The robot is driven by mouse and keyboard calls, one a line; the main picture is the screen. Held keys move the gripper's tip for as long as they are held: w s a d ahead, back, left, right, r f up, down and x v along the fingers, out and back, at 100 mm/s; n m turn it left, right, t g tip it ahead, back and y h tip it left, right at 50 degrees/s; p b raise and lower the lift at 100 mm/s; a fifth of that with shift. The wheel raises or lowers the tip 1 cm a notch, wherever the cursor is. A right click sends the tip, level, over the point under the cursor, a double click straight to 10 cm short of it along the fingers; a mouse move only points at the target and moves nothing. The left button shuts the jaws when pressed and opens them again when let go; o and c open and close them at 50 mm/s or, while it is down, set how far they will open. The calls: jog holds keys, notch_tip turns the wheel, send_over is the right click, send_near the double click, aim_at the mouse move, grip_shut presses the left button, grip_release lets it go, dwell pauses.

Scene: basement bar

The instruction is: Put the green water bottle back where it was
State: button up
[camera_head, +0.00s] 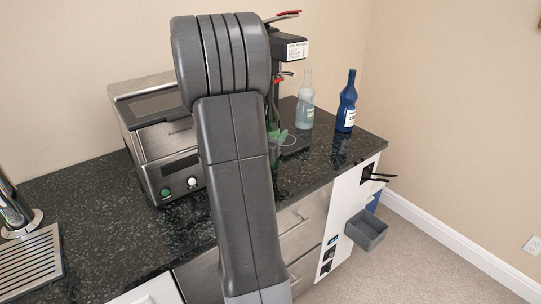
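A green bottle (273,122) shows as a narrow strip just right of my arm, near the black stand machine on the dark counter. My arm covers its left part. It looks about upright. I cannot tell whether it rests on the counter or is held. My gripper is not visible; my own arm fills the middle of the head view and hides whatever is behind it.
A clear bottle (305,105) and a blue bottle (347,106) stand at the counter's right end. A black machine with red levers (289,48) stands behind the green bottle. A steel appliance (160,140) is left. A grey bin (367,230) hangs at the cabinet's side.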

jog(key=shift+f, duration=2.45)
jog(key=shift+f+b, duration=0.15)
jog(key=shift+b, duration=0.15)
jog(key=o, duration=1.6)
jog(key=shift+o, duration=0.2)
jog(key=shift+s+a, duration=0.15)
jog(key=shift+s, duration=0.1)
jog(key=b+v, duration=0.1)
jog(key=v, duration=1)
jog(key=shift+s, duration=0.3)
